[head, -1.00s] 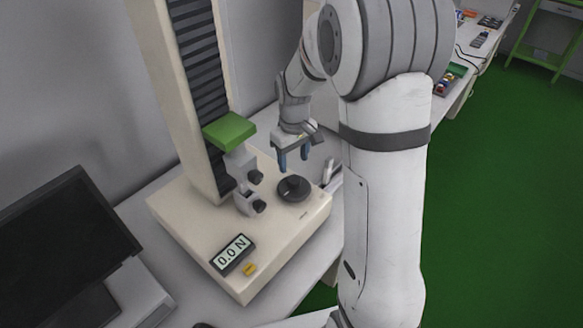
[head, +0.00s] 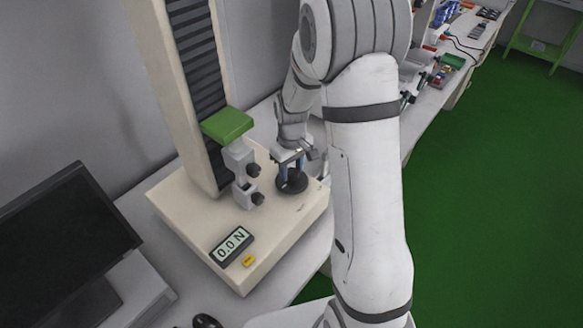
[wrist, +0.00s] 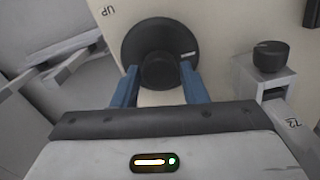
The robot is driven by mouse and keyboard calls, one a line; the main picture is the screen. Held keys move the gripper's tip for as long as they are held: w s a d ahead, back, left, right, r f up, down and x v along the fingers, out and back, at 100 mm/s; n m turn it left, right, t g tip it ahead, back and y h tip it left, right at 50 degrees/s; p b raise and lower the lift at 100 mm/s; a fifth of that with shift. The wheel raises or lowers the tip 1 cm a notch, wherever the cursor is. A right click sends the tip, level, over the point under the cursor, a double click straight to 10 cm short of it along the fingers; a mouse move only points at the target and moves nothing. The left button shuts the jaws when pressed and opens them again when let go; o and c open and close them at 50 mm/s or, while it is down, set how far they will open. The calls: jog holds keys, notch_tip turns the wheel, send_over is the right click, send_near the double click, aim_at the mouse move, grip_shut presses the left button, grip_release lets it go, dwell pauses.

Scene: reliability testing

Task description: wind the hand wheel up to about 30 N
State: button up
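The hand wheel (head: 291,183) is a dark round disc with a central knob, on top of the cream tester base (head: 190,205). My gripper (head: 288,172) is down at the wheel, pointing downward. In the wrist view the two blue fingers (wrist: 159,88) stand on either side of the wheel's central knob (wrist: 161,70), with the wheel disc (wrist: 135,42) beyond. A small gap seems to show beside the knob; I cannot tell whether the fingers touch it. The display (head: 231,245) reads 0.0 N.
A green crosshead (head: 227,124) with grey clamps (head: 243,178) and black knobs stands left of the wheel. A yellow button (head: 249,261) is below the display. A monitor (head: 62,245) stands at the left. Items lie on the bench at the back right.

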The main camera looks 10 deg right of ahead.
jog(key=c, duration=0.6)
jog(key=shift+f+m, duration=0.1)
jog(key=shift+m, duration=0.3)
jog(key=shift+m+b, duration=0.8)
jog(key=shift+m, duration=0.1)
jog(key=shift+m+b, duration=0.6)
jog(key=shift+m, duration=0.9)
jog(key=shift+s, duration=0.1)
jog(key=o, duration=1)
jog(key=shift+r, duration=0.2)
